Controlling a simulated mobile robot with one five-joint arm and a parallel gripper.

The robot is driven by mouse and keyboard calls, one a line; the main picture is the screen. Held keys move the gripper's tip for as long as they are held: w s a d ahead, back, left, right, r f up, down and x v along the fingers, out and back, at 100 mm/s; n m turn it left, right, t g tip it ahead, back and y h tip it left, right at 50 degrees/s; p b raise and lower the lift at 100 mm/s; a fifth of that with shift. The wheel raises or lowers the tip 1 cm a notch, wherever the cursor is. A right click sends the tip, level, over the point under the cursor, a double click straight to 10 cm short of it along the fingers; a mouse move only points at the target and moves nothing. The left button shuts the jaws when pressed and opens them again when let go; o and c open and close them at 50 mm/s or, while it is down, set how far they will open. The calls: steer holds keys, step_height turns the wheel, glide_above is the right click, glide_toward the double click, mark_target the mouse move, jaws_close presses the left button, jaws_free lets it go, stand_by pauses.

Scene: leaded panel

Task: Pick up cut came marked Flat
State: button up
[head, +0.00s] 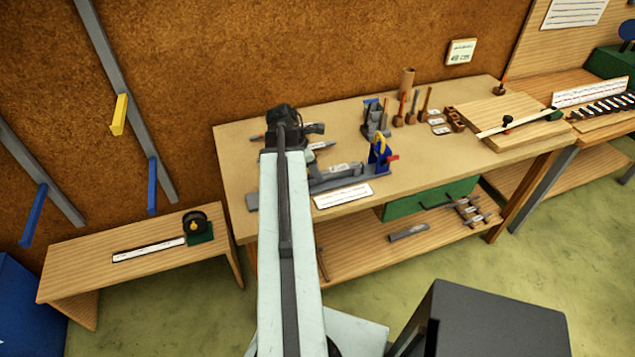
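My arm reaches out over the workbench (410,172), and my dark gripper (296,127) is above its left part, near the back wall. The fingers are small and dark, so I cannot tell whether they are open or shut, or whether they hold anything. A short grey piece (322,146) lies on the bench just right of and below the gripper; it may be a cut came, but I can read no "Flat" mark. Another small piece (256,137) shows left of the gripper. My arm hides part of the bench between them.
A long grey fixture (345,178) with a blue and yellow lever tool (379,152) lies right of my arm, behind a white label (343,196). A low bench (85,268) is at left.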

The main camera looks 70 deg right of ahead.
steer(key=shift+r, duration=0.15)
jaws_close()
